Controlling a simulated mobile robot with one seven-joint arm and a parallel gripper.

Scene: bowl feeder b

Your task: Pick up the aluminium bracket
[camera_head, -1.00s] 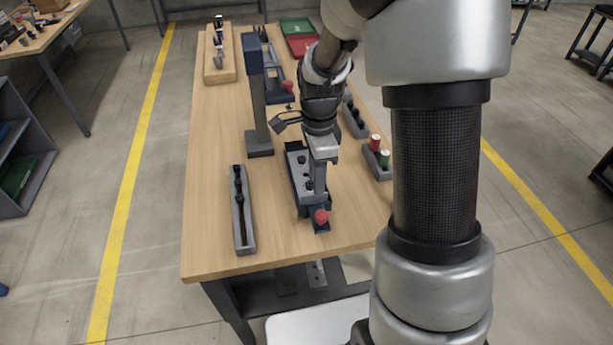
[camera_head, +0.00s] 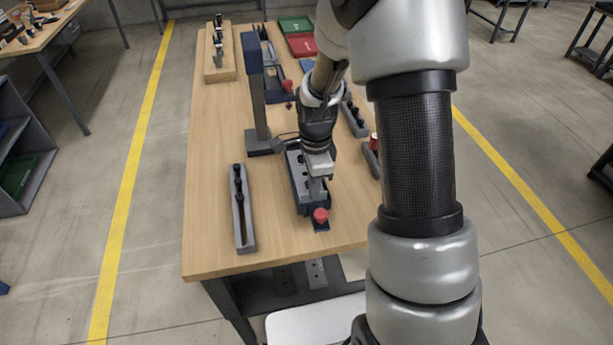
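A grey metal part with dark round spots, which looks like the aluminium bracket (camera_head: 298,175), sits in a dark blue fixture (camera_head: 322,226) with a red knob at its front. My gripper (camera_head: 316,198) points down over the front half of this part, and its fingers reach down to it or just above it. I cannot tell whether they touch it. The fingers are small and seen from behind, so their opening does not show. My gripper and wrist hide the right and middle of the part.
A dark post (camera_head: 257,100) on a foot stands close behind and left of my gripper. A long grey tray (camera_head: 249,236) with dark pins lies at left. Another grey holder (camera_head: 371,159) is at right, partly behind my arm. Bare wood lies between the left tray and fixture.

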